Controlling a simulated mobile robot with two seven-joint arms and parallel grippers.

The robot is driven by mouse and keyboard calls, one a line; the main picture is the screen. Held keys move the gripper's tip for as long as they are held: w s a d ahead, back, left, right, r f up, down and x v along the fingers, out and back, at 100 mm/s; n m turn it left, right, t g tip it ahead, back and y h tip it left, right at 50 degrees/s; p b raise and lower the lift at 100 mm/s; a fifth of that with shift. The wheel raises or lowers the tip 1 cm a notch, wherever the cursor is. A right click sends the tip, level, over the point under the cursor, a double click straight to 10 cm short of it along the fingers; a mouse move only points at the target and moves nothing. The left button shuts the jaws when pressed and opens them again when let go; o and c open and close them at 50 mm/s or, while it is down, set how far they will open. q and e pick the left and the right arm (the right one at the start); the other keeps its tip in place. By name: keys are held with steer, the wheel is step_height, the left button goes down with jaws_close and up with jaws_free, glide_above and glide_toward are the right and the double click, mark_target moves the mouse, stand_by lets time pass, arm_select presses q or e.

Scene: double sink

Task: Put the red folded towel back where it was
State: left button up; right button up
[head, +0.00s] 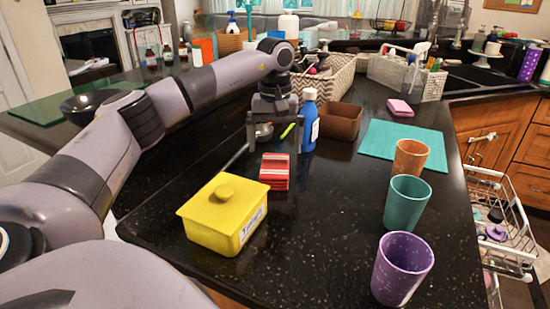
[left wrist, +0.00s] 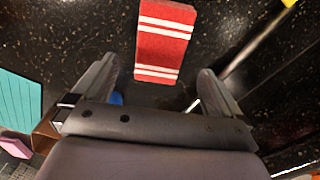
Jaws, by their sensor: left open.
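The red folded towel (head: 275,170) with white stripes lies flat on the black counter, behind the yellow lidded box. It also shows in the left wrist view (left wrist: 166,43), upper middle, its near end between the fingertips in the picture. My left gripper (head: 273,146) points down above the counter, just beyond the towel in the head view. Its fingers (left wrist: 158,72) are spread apart with nothing held. I cannot tell its exact height over the towel. My right gripper is not in view.
A yellow lidded box (head: 222,226) stands in front of the towel. A blue bottle (head: 309,122) and brown box (head: 340,121) stand close right of the gripper. Orange, teal and purple cups (head: 401,270) line the right side. A teal mat (head: 388,140) lies behind; the counter's middle is clear.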

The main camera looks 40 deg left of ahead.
mark_target(276, 163)
arm_select(q)
step_height(276, 163, up, 6)
stand_by(0.8)
